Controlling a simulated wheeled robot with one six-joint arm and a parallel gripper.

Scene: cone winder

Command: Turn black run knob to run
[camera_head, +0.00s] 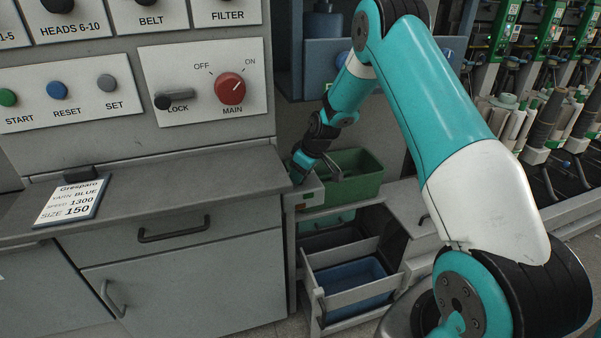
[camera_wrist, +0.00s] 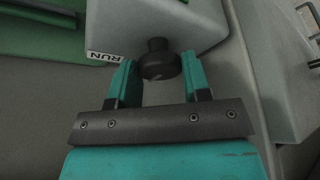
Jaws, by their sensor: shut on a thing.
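The black run knob (camera_wrist: 158,68) sticks out from a pale grey box (camera_wrist: 180,22) in the wrist view. A white label reading RUN (camera_wrist: 106,57) is on the box, left of the knob, and appears upside down. My gripper (camera_wrist: 160,60) has its two teal fingers on either side of the knob and is shut on it. Which way the knob is turned cannot be told. In the head view my gripper (camera_head: 301,166) is at the small grey box beside the green bin; the knob is hidden there.
A green bin (camera_head: 362,185) stands right behind my gripper. The counter (camera_head: 200,176) with a yarn card (camera_head: 72,200) is at the left, below a panel with a red main knob (camera_head: 230,88). An open drawer with a blue bin (camera_head: 350,278) lies below.

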